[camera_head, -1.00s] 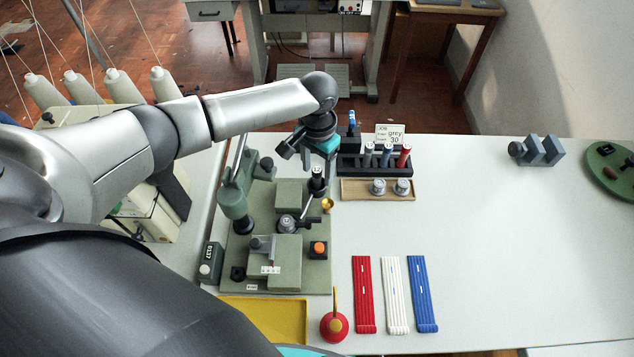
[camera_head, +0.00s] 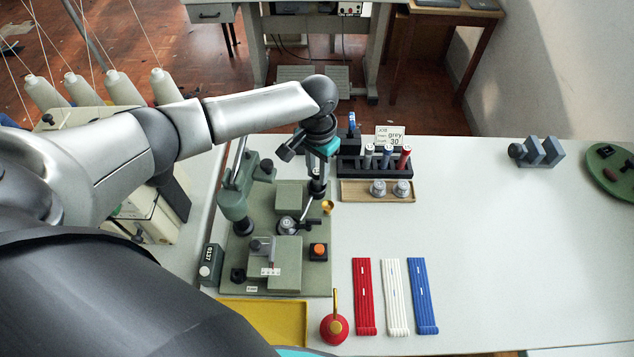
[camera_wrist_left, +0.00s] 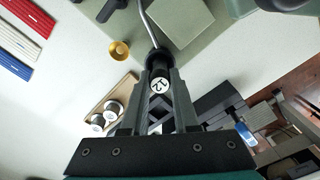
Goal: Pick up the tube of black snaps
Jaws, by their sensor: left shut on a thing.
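My left gripper (camera_head: 319,165) is over the press station at the back of the table, near the rack's left end. It is shut on a black tube (camera_wrist_left: 158,88), the tube of black snaps. In the left wrist view the tube stands between the two fingers, its round white label, marked with a number, facing the camera. In the head view the tube (camera_head: 317,187) is partly hidden by the gripper. My right gripper is not in view.
A black rack (camera_head: 349,164) holds grey, blue and red tubes. The green press base (camera_head: 223,275) and a brass cup (camera_head: 327,207) are close to the gripper. The table's right side is mostly clear.

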